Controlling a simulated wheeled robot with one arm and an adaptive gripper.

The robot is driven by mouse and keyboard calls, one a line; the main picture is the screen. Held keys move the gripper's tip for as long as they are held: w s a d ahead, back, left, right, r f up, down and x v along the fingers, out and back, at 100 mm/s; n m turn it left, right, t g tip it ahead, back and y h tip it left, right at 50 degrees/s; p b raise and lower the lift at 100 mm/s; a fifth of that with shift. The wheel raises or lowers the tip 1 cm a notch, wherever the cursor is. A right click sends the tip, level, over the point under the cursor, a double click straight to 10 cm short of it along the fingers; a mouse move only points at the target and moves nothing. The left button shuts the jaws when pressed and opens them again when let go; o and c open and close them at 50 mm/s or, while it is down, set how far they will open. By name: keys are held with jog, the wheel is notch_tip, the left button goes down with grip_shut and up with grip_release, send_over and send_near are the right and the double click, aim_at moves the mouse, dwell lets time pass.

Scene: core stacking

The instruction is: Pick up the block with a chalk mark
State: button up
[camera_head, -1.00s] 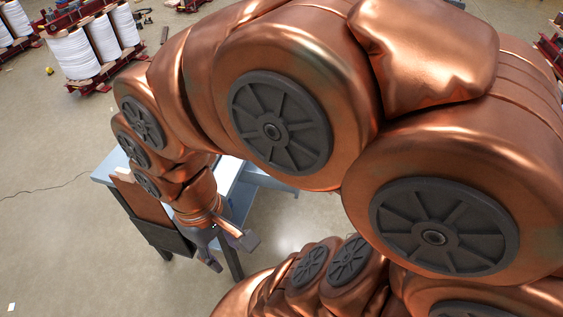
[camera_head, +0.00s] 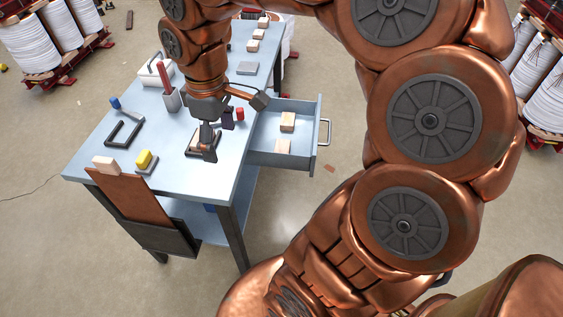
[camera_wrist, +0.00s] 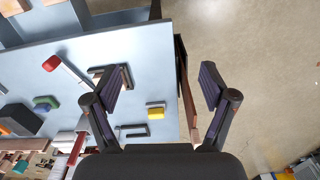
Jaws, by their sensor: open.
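Several pale wooden blocks are in the head view. Two lie in the open drawer, a farther one (camera_head: 287,121) and a nearer one (camera_head: 283,146). Three stand in a row on the back of the table, the nearest one (camera_head: 253,46) among them. Another block (camera_head: 104,163) sits at the top edge of a brown sloping board at the table's front left. I cannot make out a chalk mark on any block. My gripper (camera_head: 236,126) is open and empty above the table's right part, left of the drawer. In the wrist view its spread fingers (camera_wrist: 160,88) have no block between them.
The drawer (camera_head: 264,158) juts out from the table (camera_head: 90,168) on the right.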

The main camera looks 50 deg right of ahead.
jog(key=w+d+f+b, duration=0.4)
jog(key=w+d+f, duration=0.1)
jog(key=f, duration=0.1)
jog(key=n+b, duration=0.1)
jog(key=b, duration=1)
send_over(282, 147)
notch_tip(282, 147, down, 16)
jog(key=shift+d, duration=0.15)
jog(key=shift+s+d+f, duration=0.15)
jog(key=shift+f, duration=0.6)
jog(key=shift+w+a+f+b, duration=0.15)
jog(key=shift+f+b, duration=0.5)
jog(key=shift+f, duration=0.95)
jog(key=shift+w+a+f+b, duration=0.1)
jog(key=shift+f+b, duration=0.5)
jog(key=shift+f, duration=0.95)
jog(key=shift+c, duration=0.4)
jog(key=c, duration=0.8)
